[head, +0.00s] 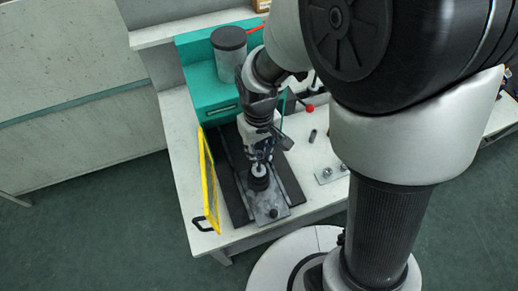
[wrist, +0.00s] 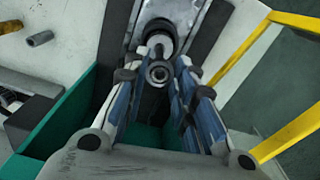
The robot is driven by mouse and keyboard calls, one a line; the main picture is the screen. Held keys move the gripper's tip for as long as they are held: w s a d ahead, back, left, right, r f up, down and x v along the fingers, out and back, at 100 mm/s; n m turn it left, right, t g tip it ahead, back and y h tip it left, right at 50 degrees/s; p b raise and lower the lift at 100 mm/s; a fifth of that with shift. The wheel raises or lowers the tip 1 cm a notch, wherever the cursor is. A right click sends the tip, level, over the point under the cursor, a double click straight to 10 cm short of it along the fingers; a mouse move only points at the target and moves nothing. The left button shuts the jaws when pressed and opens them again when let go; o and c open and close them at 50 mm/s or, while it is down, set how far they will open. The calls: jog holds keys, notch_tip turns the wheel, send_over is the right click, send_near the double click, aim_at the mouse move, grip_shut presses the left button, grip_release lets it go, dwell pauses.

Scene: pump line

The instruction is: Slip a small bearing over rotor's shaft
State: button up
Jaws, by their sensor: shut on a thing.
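My gripper (head: 258,163) points down over the rotor (head: 258,184), a dark round part standing on a grey metal plate (head: 270,206). In the wrist view my gripper (wrist: 160,72) has its fingertips closed on a small ring-shaped bearing (wrist: 158,76), with its hole facing the camera. The rotor also shows in the wrist view (wrist: 158,30), just beyond the fingertips, dark with a bright metal middle. The bearing appears close to the rotor's shaft. I cannot tell whether the shaft is inside the bearing or whether they touch.
A yellow-framed guard (head: 209,180) stands along the bench's left side. A teal machine (head: 198,84) with a grey cylinder (head: 229,55) stands behind. A red-knobbed lever (head: 309,108), a small grey sleeve (head: 312,136) and a plate with small parts (head: 331,174) are to the right.

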jog(key=shift+f+b, duration=0.5)
jog(key=shift+f, duration=0.25)
dwell(0.6)
jog(key=shift+f+b, duration=1.5)
jog(key=shift+f, duration=0.5)
jog(key=o, duration=0.9)
jog(key=shift+r, duration=0.1)
jog(key=shift+o, duration=0.4)
jog(key=shift+o, duration=0.8)
